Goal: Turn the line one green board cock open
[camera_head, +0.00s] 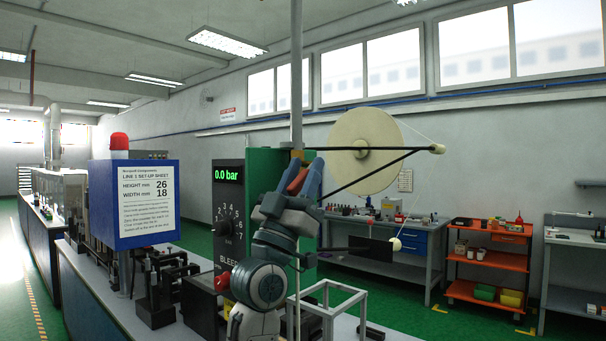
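The green board (265,165) stands upright at the middle, behind a black panel. My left arm rises from the bottom in front of it. My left gripper (303,178) is at the board's right part, beside a grey vertical post. An orange-red piece (296,181) shows right at the gripper; I cannot tell whether it is the cock's handle or whether the fingers touch it. The arm hides much of the board's lower part. The finger gap is too small to make out. My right gripper is not in view.
The black panel (228,200) reads 0.0 bar and has a dial and the word BLEED. A red knob (221,282) sits below it. A blue set-up sign (133,205) stands left. A tape reel (364,152) with black arms is right of the post. A white frame (328,300) stands low.

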